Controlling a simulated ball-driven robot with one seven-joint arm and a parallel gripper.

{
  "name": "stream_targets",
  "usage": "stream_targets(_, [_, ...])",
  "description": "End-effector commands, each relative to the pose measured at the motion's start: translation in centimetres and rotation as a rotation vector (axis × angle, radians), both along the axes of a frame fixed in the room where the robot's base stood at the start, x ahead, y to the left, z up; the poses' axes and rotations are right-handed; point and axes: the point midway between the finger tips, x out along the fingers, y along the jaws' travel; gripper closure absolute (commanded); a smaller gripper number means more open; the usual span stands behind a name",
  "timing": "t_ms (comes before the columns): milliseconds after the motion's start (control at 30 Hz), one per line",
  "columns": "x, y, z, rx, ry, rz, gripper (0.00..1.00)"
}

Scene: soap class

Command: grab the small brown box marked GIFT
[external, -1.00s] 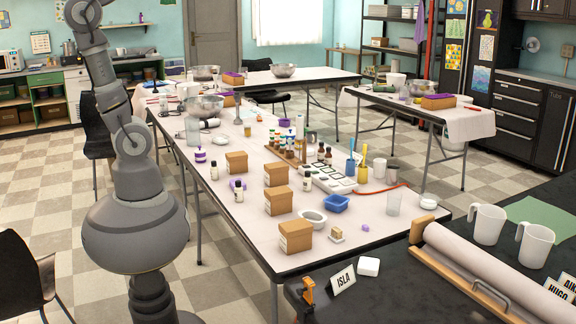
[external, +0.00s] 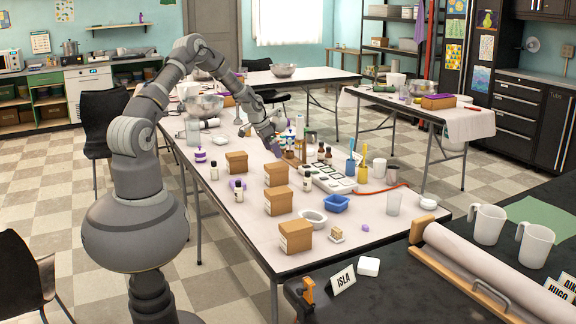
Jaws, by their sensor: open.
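Several small brown boxes stand on the long table: one at the back left (external: 237,162), one to its right (external: 276,174), one in front of that (external: 278,201) and one near the table's front corner (external: 296,237). Their labels are too small to read, so I cannot tell which is marked GIFT. My gripper (external: 274,148) is open, above the table beyond the boxes, close to the bottle rack. It is apart from the boxes. Its fingers are small and partly lost against the bottles.
Bottles stand beside a white tray (external: 333,183). A blue container (external: 335,203), a white bowl (external: 313,217) and a clear cup (external: 393,204) stand to the right of the boxes. Metal bowls (external: 205,106) are at the back. Bare table (external: 245,218) shows at the front left.

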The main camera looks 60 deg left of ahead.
Motion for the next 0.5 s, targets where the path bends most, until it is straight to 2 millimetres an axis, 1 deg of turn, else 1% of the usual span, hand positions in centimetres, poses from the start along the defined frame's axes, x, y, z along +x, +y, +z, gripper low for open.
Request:
stream_targets(33, [-0.2, 0.1, -1.0, -0.008, 0.006, 0.001, 0.04])
stream_targets(100, [-0.1, 0.1, -2.1, -0.011, 0.009, -0.001, 0.04])
stream_targets(367, [0.8, 0.2, -5.0, -0.010, 0.009, -0.001, 0.04])
stream_targets(500, [1.3, 0.3, -7.4, -0.010, 0.009, -0.001, 0.04])
